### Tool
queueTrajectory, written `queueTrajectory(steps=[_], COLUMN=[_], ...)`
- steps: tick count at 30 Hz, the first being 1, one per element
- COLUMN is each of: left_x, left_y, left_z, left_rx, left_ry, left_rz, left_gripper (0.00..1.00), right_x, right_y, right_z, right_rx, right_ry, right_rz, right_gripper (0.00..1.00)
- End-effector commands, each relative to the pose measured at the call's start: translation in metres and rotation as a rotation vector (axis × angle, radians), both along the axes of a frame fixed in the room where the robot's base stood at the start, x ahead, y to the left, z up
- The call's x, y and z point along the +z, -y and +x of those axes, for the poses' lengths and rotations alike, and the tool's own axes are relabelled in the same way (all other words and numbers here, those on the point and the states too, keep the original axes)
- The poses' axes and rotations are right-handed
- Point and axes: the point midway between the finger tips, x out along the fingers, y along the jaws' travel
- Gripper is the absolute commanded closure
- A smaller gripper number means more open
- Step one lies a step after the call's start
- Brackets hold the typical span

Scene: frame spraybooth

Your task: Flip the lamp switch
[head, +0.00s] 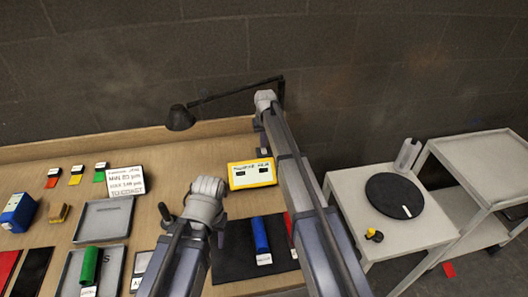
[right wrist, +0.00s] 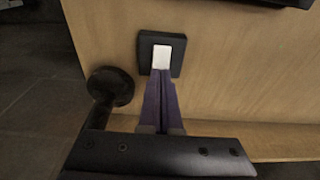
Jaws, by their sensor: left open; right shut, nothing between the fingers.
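A black desk lamp (head: 180,118) reaches over the back of the bench in the head view, its thin arm running right to a post behind my right gripper. In the right wrist view the switch is a white rocker (right wrist: 161,58) on a black square plate (right wrist: 176,60). My right gripper (head: 265,98) is shut and empty. Its fingers (right wrist: 158,76) end at the lower edge of the rocker; whether they touch it I cannot tell. My left gripper (head: 208,187) is open and empty above the middle of the bench.
A yellow box (head: 252,173) stands left of my right arm. Grey trays (head: 104,219), a blue box (head: 18,212) and a white sign (head: 125,180) occupy the bench's left side. A white table with a black disc (head: 394,195) stands right. A dark round piece (right wrist: 110,84) is left of the fingers.

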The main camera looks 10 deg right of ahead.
Motion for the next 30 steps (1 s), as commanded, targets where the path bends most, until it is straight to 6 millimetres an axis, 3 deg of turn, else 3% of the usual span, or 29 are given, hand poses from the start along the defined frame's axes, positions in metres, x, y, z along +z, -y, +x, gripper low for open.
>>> queueTrajectory(steps=[13,30], left_x=[-0.002,0.041], left_y=[0.0,0.0], left_z=[0.0,0.0], left_rx=[0.0,0.0], left_ry=[0.0,0.0], left_rz=[0.0,0.0], left_gripper=[0.5,0.5], right_x=[-0.002,0.04], right_y=[0.0,0.0], right_z=[0.0,0.0], right_rx=[0.0,0.0], right_ry=[0.0,0.0], right_rz=[0.0,0.0], right_gripper=[1.0,1.0])
